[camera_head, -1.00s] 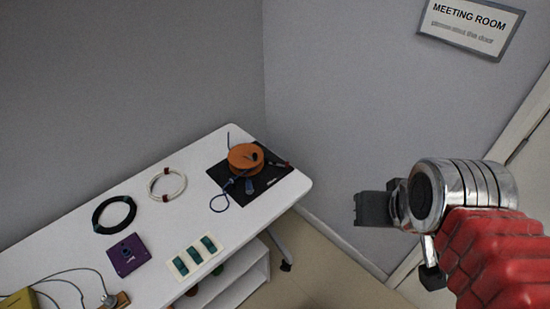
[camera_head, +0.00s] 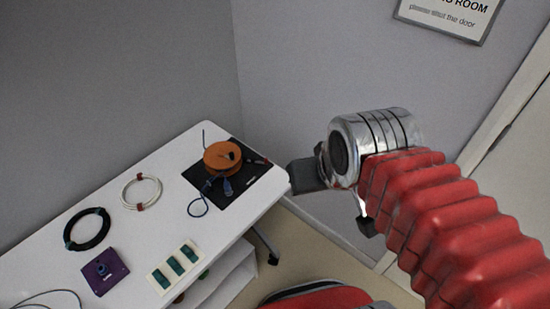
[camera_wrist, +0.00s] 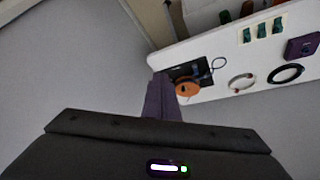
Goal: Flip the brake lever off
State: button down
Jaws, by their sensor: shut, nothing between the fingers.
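An orange reel (camera_head: 222,157) lies on a black mat (camera_head: 238,195) at the far right end of the white table; it also shows in the wrist view (camera_wrist: 187,89). I cannot tell for certain which part is the brake lever. My gripper (camera_head: 296,178) is shut and empty. In the head view it appears just right of the table's corner, apparently above it. In the wrist view my fingers (camera_wrist: 162,90) partly overlap the mat's edge in the picture.
The white table (camera_head: 150,225) also holds a white cable coil (camera_head: 141,192), a black cable coil (camera_head: 87,229), a purple box (camera_head: 105,271) and a panel of green switches (camera_head: 175,265). A blue cable loop lies by the reel. Grey walls stand behind and to the right.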

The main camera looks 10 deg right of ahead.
jog(key=shift+w, duration=0.1)
jog(key=w+a+f+m+g+y, duration=0.1)
jog(key=w+f+g+y, duration=0.1)
jog(key=w+f+y, duration=0.6)
jog(key=w+f+m+g+y, duration=0.1)
jog(key=w+f+g+y, duration=0.2)
jog(key=w, duration=1)
jog(key=w+d+f+m+t+y, duration=0.2)
jog(key=w+d+f+t, duration=0.2)
jog(key=d+f, duration=0.3)
jog(key=w+d+f+m+t+y, duration=0.2)
jog(key=w+d+f+t, duration=0.3)
jog(key=f, duration=0.8)
jog(key=shift+w+d+f+m, duration=0.2)
jog(key=shift+w+d+m, duration=0.1)
jog(key=shift+w+d, duration=0.55)
